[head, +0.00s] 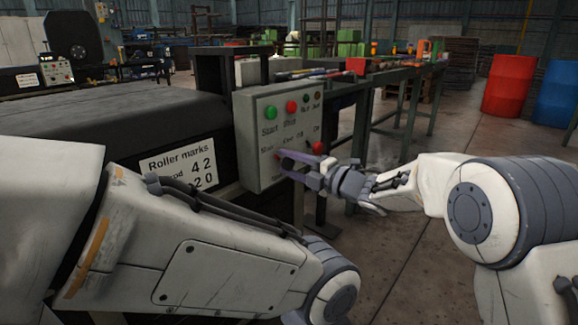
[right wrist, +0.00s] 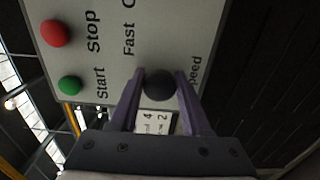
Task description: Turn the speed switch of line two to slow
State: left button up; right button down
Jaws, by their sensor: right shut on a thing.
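The grey control panel (head: 262,115) stands in the middle of the head view, with a green Start button (head: 270,112) and a red Stop button (head: 291,106). In the right wrist view, a dark round knob (right wrist: 159,85) sits by the words Fast and Speed. My right gripper (head: 284,162) is at the lower part of the panel. Its purple fingers (right wrist: 159,90) are shut on the knob, one on each side. Which way the knob points cannot be told. My left arm crosses the front of the head view; its gripper is out of view.
A white sign (head: 178,167) reading Roller marks hangs left of the panel. A red knob-like control (head: 317,147) is at the panel's lower right. Another control panel (head: 58,71) stands far left. A green-legged bench (head: 395,85) is behind.

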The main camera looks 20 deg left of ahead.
jog(key=shift+c, duration=2)
grip_release()
jog(key=p+v, duration=0.3)
jog(key=v, duration=0.7)
jog(key=shift+d, duration=0.25)
